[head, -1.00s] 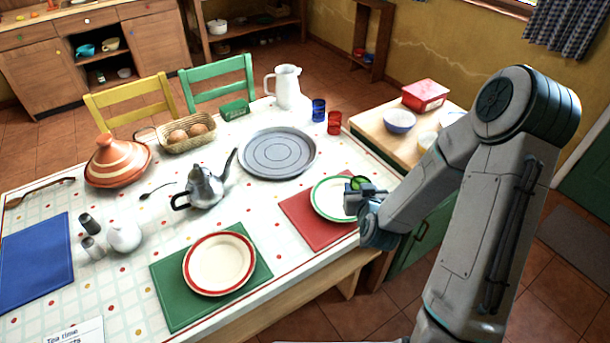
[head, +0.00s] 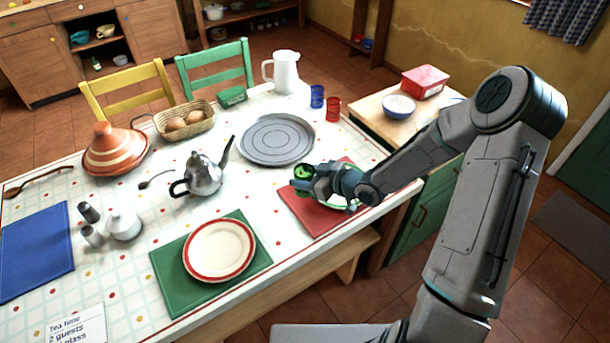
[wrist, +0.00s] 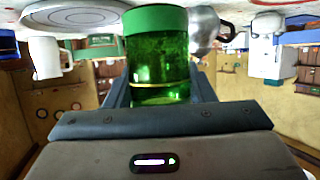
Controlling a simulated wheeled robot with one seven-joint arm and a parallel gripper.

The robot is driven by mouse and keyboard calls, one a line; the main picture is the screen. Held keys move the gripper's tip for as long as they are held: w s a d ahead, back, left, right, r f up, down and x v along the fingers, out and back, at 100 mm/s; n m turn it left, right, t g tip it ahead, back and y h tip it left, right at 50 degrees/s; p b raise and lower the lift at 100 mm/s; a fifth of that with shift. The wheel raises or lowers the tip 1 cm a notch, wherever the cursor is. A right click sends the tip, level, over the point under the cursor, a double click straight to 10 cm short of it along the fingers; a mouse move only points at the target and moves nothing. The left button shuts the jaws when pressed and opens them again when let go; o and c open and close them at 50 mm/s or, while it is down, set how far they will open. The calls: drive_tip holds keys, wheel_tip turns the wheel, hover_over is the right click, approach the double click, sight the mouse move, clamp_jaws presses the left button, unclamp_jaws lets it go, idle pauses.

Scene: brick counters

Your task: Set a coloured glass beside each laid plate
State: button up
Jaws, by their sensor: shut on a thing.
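My gripper (head: 306,182) is shut on a green glass (head: 302,172), above the left edge of the red mat (head: 310,212). The green glass (wrist: 157,55) fills the middle of the wrist view between the fingers. A green-rimmed plate (head: 340,203) lies on the red mat, mostly hidden by my arm. A red-rimmed plate (head: 218,250) lies on the green mat (head: 170,272). A blue glass (head: 317,96) and a red glass (head: 333,109) stand at the table's far right. I cannot tell whether the green glass touches the table.
A round grey tray (head: 277,139) lies behind my gripper. A metal teapot (head: 205,175) stands to the left. A white jug (head: 285,72) stands at the back. A bare blue mat (head: 36,250) is at far left. The cloth between the two plate mats is clear.

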sight(305, 192)
drive_tip(key=shift+f+b, duration=2.55)
drive_tip(key=shift+f, duration=0.8)
drive_tip(key=shift+f+b, duration=0.5)
drive_tip(key=shift+f, duration=0.1)
drive_tip(key=o, duration=1.2)
drive_tip(key=v, duration=1.3)
drive_tip(key=shift+s+d+p, duration=0.3)
drive_tip(key=shift+p, duration=0.1)
